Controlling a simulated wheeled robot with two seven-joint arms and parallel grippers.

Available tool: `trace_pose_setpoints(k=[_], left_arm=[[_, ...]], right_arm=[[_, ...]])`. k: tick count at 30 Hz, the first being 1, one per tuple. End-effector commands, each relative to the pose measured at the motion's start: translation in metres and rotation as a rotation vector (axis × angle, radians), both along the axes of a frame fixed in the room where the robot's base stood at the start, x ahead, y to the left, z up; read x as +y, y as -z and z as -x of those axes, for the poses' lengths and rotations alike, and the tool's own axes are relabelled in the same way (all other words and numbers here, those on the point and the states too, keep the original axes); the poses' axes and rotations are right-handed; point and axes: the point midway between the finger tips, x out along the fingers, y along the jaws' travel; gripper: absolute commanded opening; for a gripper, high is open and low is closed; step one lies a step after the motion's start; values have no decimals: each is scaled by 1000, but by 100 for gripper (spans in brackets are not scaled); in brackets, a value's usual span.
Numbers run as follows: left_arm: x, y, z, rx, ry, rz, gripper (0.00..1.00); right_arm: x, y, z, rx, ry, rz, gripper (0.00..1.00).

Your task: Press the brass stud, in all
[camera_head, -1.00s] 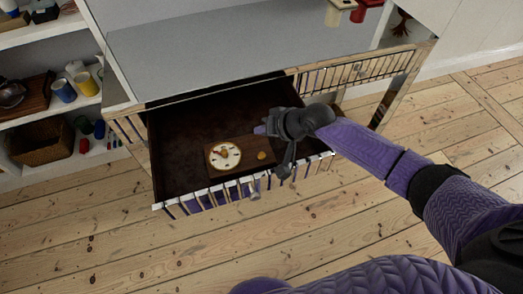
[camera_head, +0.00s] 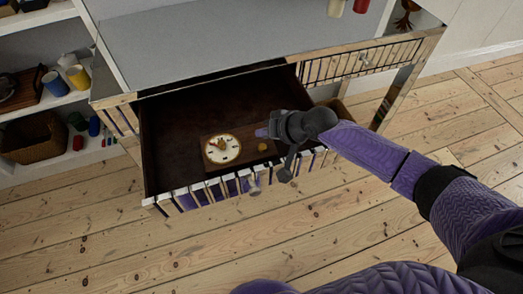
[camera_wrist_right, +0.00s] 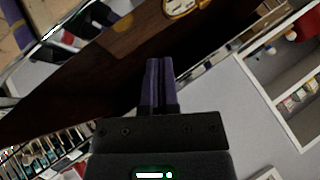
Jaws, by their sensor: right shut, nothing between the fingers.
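The brass stud (camera_head: 262,147) is a small gold knob on a brown wooden board (camera_head: 248,158) inside the open drawer. A round cream dial (camera_head: 222,148) with gold details sits on the same board, left of the stud, and shows partly at the top of the wrist view (camera_wrist_right: 180,7). My right gripper (camera_head: 262,132) is shut and empty, just behind the stud in the head view; I see a gap between them in the picture, but cannot tell its height. Its closed purple fingers fill the middle of the wrist view (camera_wrist_right: 160,85). My left gripper is out of view.
The dark drawer (camera_head: 170,150) has a striped, mirrored front and stands pulled out from a grey-topped desk (camera_head: 200,45). Open shelves with mugs and a basket (camera_head: 35,140) stand at the left. The floorboards in front are clear.

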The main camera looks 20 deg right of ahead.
Motion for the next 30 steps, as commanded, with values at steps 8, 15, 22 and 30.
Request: trace_pose_setpoints(k=[8,15,22,30], left_arm=[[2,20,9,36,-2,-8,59],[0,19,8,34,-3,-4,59],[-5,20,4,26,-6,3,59],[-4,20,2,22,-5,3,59]], right_arm=[[0,31,0,1,0,1,0],[0,29,0,0,-1,1,0],[0,29,0,0,-1,1,0],[0,29,0,0,-1,1,0]])
